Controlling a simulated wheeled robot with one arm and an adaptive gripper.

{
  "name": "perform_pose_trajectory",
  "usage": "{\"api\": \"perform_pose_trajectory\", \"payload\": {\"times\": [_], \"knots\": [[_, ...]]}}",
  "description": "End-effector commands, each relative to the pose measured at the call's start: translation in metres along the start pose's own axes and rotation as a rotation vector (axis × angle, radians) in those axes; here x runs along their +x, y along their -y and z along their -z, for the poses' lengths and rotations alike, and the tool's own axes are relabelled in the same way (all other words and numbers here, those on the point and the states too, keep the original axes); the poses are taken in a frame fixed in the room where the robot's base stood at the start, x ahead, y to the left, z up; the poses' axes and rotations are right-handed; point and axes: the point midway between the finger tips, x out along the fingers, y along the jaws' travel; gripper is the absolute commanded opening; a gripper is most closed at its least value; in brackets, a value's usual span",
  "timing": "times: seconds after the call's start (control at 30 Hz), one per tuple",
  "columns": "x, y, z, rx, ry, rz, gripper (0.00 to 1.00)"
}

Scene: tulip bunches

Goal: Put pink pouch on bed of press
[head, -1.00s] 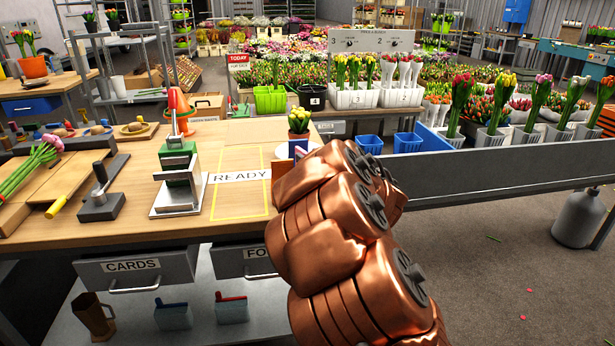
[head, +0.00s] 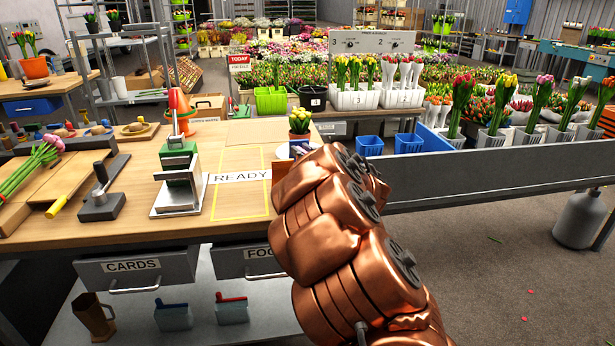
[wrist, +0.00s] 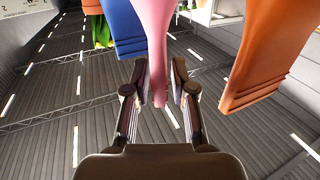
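In the head view my copper arm hides most of the gripper and the pouches. A press with a green top (head: 178,160) and a silver bed (head: 178,198) stands on the wooden bench, left of the READY strip. Its bed looks empty.
A yellow-outlined area (head: 240,206) on the bench is clear. A potted tulip (head: 300,122) stands near the arm's far end. Blue bins (head: 408,143) are beyond.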

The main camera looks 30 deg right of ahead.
Motion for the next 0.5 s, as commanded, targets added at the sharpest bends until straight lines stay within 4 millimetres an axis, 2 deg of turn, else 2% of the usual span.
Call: {"api": "perform_pose_trajectory", "payload": {"times": [0.03,0.2,0.5], "knots": [[0.0000,0.0000,0.0001,0.000,0.000,0.000,0.17],[0.0000,0.0001,0.0000,0.000,0.000,0.000,0.00],[0.0000,0.0001,0.0000,0.000,0.000,0.000,0.00]]}}
